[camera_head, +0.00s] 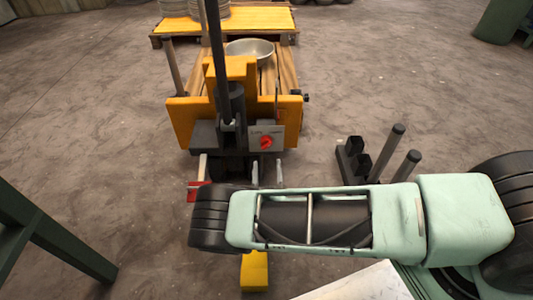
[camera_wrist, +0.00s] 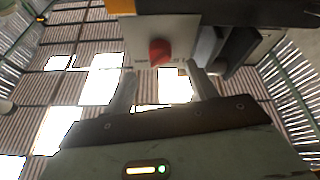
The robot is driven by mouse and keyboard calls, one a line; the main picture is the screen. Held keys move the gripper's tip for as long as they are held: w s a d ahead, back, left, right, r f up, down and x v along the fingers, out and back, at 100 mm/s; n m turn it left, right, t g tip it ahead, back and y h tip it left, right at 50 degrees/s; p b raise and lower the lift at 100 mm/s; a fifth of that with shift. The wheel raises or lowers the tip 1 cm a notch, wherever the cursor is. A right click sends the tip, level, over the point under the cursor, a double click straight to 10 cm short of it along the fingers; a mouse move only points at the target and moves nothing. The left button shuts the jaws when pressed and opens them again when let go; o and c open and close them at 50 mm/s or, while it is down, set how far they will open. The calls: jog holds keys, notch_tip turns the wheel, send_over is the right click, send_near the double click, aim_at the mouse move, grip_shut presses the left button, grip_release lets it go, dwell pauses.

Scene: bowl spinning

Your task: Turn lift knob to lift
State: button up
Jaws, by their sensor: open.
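The lift knob (camera_head: 266,142) is a small red knob on a grey control plate (camera_head: 252,131) at the front of the orange lift cart (camera_head: 182,118). My gripper (camera_head: 267,173) is open and empty, with its two pale fingers apart just below the knob in the head view. In the wrist view the red knob (camera_wrist: 160,52) shows beyond the fingertips, between them from left to right. The fingers of my gripper (camera_wrist: 161,78) appear apart from the knob. The palm and part of the wrist are hidden behind my arm in the head view.
A metal bowl (camera_head: 250,49) lies on the cart behind its orange front. A dark upright lever (camera_head: 217,55) stands left of the knob. A dark stand with posts (camera_head: 361,165) is on the floor at right. A green frame (camera_head: 45,235) is at left. Open floor lies around.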

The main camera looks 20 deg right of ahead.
aim_at(266, 143)
jog(key=b+x, duration=0.2)
jog(key=x, duration=0.4)
jog(key=shift+w+d+r, duration=0.1)
jog(key=shift+w, duration=0.2)
jog(key=c, duration=1)
